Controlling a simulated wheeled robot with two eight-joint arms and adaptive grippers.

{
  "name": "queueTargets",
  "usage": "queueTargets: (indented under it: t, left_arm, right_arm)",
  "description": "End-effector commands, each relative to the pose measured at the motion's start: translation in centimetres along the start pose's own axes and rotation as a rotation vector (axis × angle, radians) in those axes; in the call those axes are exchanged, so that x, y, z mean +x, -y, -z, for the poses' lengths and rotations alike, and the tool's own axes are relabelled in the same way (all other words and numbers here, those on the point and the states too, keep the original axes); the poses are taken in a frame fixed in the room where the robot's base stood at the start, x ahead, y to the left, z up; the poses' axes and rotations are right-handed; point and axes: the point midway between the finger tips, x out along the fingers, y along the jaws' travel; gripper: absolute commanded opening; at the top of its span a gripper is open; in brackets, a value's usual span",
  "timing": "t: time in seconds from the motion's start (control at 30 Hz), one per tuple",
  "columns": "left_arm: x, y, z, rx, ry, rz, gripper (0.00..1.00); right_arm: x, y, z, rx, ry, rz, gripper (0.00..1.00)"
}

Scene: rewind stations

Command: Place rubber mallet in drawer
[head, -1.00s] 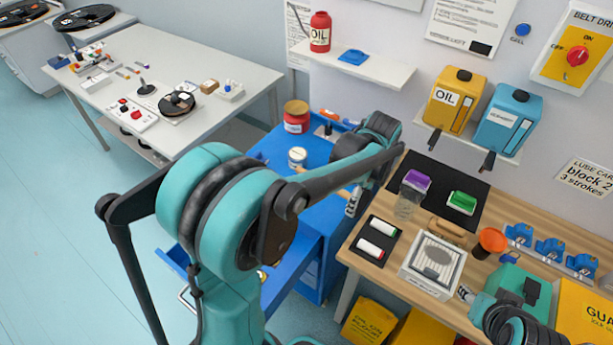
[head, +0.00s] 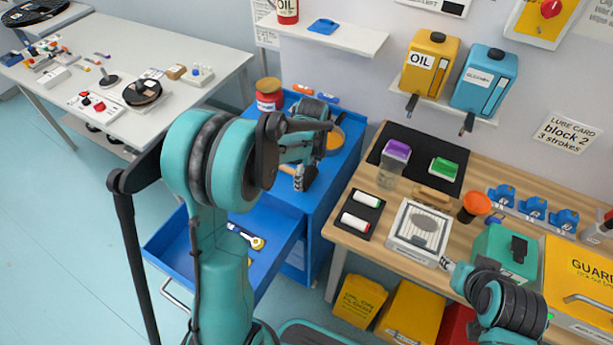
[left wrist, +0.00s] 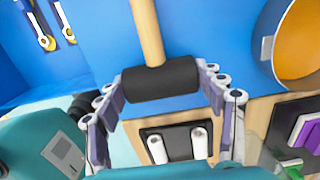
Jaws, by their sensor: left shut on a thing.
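The rubber mallet has a black cylindrical head (left wrist: 160,80) and a pale wooden handle (left wrist: 148,30) in the left wrist view. My left gripper (head: 300,180) is shut on the mallet's head, with a finger at each end of it. In the head view the dark mallet head (head: 310,177) is partly hidden by the gripper. The blue drawer (head: 165,247) is pulled open at the cart's front, left of and below the gripper. Tools lie inside it, and my arm hides part of it. My right gripper (head: 445,263) is beside the white-framed box; its finger opening is unclear.
The blue cart (head: 318,215) carries a red jar (head: 269,95) and an orange-filled round container (head: 335,138). To its right, the wooden bench (head: 340,232) holds a black mat with two white rollers (head: 361,212) and a white-framed box (head: 418,230). Yellow bins (head: 358,303) stand below.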

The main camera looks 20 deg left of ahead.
Motion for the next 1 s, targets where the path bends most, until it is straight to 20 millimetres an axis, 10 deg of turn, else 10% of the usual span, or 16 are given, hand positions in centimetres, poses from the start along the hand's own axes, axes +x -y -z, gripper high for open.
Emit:
queueTargets:
  t: [0.3,0.33,0.4,0.77,1.0]
  left_arm:
    - [0.3,0.0,0.0,0.0,0.0,0.0,0.28]
    - [0.3,0.0,0.0,0.0,0.0,0.0,0.71]
    - [0.2,0.0,0.0,0.0,0.0,0.0,0.89]
    - [0.0,0.0,0.0,0.0,0.0,0.0,0.89]
    - [-3.7,0.0,0.0,0.0,0.0,0.0,0.89]
  right_arm:
    - [0.2,0.0,-0.1,0.0,0.0,0.0,0.4]
    - [0.2,0.0,-0.1,0.0,0.0,0.0,0.4]
    - [0.1,0.0,-0.1,0.0,0.0,0.0,0.4]
    - [0.0,0.0,0.0,0.0,0.0,0.0,0.4]
    - [-1.1,0.0,0.8,0.0,0.0,0.0,0.4]
